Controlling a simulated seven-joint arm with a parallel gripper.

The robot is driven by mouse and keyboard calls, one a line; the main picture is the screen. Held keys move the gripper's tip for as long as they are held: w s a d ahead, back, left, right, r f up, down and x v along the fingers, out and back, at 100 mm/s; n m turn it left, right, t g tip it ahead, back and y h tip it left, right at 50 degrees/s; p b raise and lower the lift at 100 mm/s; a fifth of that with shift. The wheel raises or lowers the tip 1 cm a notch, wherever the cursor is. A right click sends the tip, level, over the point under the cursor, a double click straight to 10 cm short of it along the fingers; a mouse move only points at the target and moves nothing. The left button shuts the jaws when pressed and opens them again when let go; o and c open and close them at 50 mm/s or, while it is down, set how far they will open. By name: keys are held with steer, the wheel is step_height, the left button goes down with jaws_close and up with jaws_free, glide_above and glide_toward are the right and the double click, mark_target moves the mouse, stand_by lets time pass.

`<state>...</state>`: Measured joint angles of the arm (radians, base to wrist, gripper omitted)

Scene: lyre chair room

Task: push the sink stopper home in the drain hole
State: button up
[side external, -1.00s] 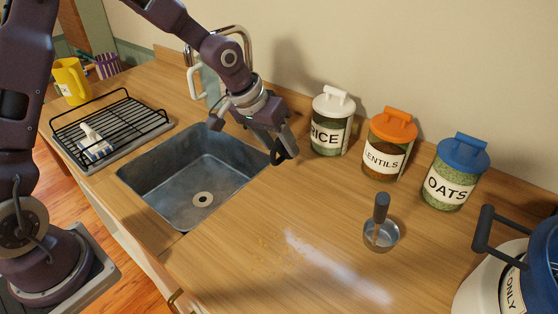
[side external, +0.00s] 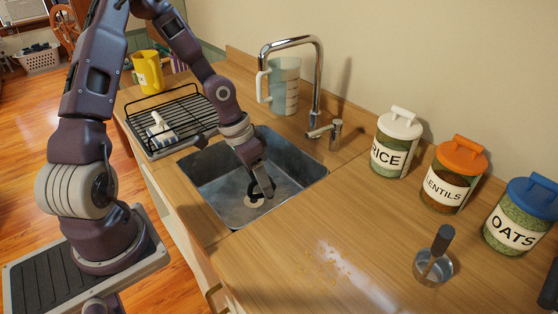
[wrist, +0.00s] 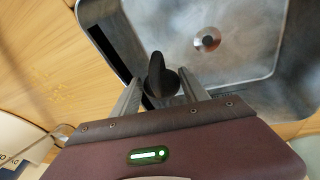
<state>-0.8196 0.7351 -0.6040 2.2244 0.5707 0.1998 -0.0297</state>
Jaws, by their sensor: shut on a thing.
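My gripper (wrist: 160,88) is shut on a black stopper (wrist: 158,78), which shows between the two fingers in the wrist view. In the side view my gripper (side external: 261,187) reaches down into the grey sink (side external: 215,182), close above the pale round drain (side external: 254,202). The dark stopper (side external: 262,190) is small there and hard to tell from the fingertips. In the wrist view the drain hole (wrist: 207,40) is uncovered, and the stopper appears apart from it, lower and to the left. The stopper's underside is hidden.
A tall chrome faucet (side external: 319,75) stands behind the sink, with a clear jug (side external: 285,88) beside it. A black dish rack (side external: 168,118) is left of the sink.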

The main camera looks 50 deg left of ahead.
mark_target(223, 198)
steer(key=s+a+f+m+g, duration=0.1)
steer(key=f, duration=0.1)
steer(key=s+a+f+m+g+y, duration=0.1)
steer(key=f, duration=0.2)
steer(key=s+a+f+m+g, duration=0.1)
steer(key=s+a+f+g, duration=0.1)
steer(key=shift+a+f+y, duration=0.1)
steer(key=shift+f+y, duration=0.15)
steer(key=shift+y, duration=0.05)
steer(key=a+g, duration=0.1)
steer(key=s+a+f+m+y, duration=0.1)
steer(key=a+m+g+y, duration=0.1)
steer(key=shift+s+a+f+g, duration=0.3)
steer(key=shift+a+f, duration=0.1)
steer(key=a+m+y, duration=0.2)
steer(key=a+m+g+y, duration=0.1)
steer(key=a, duration=0.1)
steer(key=shift+a+r+y, duration=0.1)
steer(key=shift+r+y, duration=0.25)
steer(key=shift+y, duration=0.05)
steer(key=shift+w+a+r+g+y, duration=0.25)
steer(key=shift+a+r+g+y, duration=0.25)
steer(key=shift+r+y, duration=0.25)
steer(key=shift+w+a+r+g+y, duration=0.2)
steer(key=shift+a+r+g+y, duration=0.15)
steer(key=shift+r+g+y, duration=0.4)
steer(key=shift+w+a+r+g+y, duration=0.25)
steer(key=shift+a+r+y, duration=0.3)
steer(key=shift+y, duration=0.35)
steer(key=shift+d, duration=0.15)
